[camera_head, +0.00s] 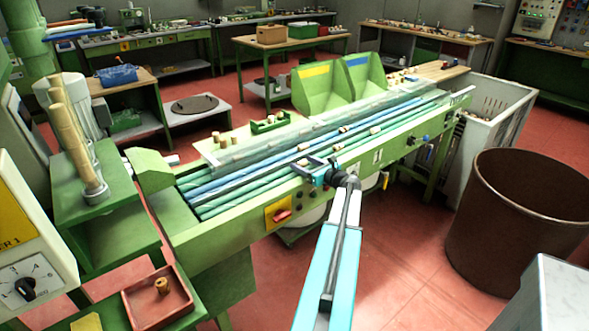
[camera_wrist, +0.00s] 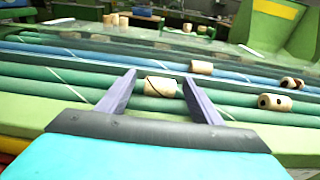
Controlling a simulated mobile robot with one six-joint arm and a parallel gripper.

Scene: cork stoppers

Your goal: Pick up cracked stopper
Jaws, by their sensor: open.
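The cracked stopper (camera_wrist: 160,86) is a pale cork cylinder with a dark curved line across it. It lies on its side on the green rollers of the sorting line. In the wrist view my gripper (camera_wrist: 159,77) is open, with one purple finger to the left of this stopper and one to its right. The stopper shows between the fingers, with small gaps at both ends. Whether the fingers are down at its height is hard to tell. In the head view my gripper (camera_head: 312,166) is over the front rollers, and a small pale stopper (camera_head: 303,162) shows at it.
A plain stopper (camera_wrist: 201,67) lies just beyond the right finger. Two stoppers with dark holes (camera_wrist: 275,102) lie farther right. A red tray (camera_head: 158,300) holding one cork stands at the lower left. A brown bin (camera_head: 515,220) stands at the right. Green chutes (camera_head: 322,90) stand behind the line.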

